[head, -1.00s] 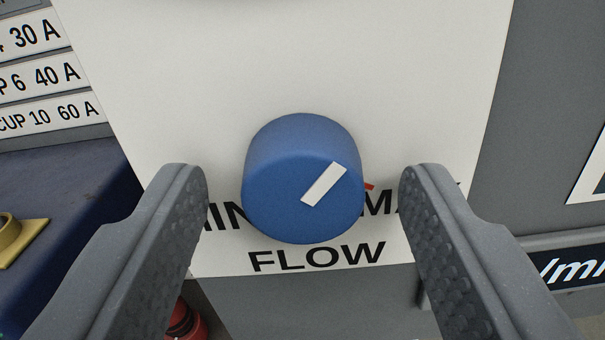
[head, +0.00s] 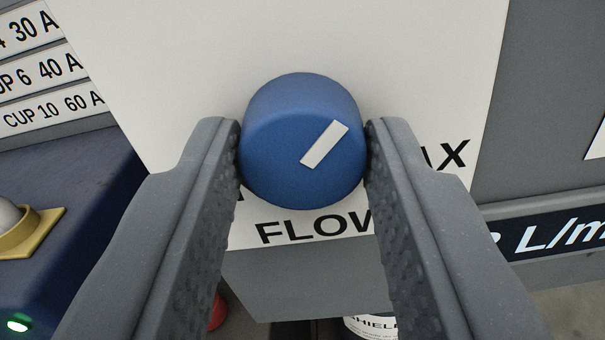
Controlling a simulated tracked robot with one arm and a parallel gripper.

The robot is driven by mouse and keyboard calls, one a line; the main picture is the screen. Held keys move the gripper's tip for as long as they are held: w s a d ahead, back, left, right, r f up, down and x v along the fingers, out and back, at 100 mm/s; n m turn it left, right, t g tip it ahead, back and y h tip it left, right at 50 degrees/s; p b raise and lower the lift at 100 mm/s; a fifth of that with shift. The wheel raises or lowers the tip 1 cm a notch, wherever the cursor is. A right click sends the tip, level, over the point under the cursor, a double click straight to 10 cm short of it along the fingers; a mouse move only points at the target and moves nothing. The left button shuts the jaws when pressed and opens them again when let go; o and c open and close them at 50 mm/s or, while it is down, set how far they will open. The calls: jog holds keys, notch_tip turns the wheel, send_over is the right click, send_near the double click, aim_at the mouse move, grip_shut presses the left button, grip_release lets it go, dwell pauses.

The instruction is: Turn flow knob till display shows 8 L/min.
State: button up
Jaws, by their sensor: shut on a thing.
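The blue flow knob (head: 285,160) stands out from a white panel (head: 300,40) in the middle of the head view. Its white pointer mark (head: 324,145) points to the upper right. The word FLOW is printed below the knob and is partly covered by a finger. My gripper (head: 303,158) is shut on the knob, with one finger at its left side and one at its right. A dark strip with "L/m" lettering (head: 550,236) shows at the right edge. No flow number is readable.
Labels with ampere values (head: 45,75) are at the upper left. A yellow-based fitting (head: 35,235) sits on a dark blue surface at the left, with a lit green spot (head: 17,325) below. A red object and a labelled white item (head: 370,327) show underneath.

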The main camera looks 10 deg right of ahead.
jog(key=o, duration=1)
jog(key=shift+s, duration=0.15)
jog(key=shift+s+a+r, duration=0.1)
jog(key=shift+s+a, duration=0.05)
jog(key=shift+s, duration=0.45)
jog(key=shift+p+v, duration=1.3)
jog(key=shift+v, duration=4.85)
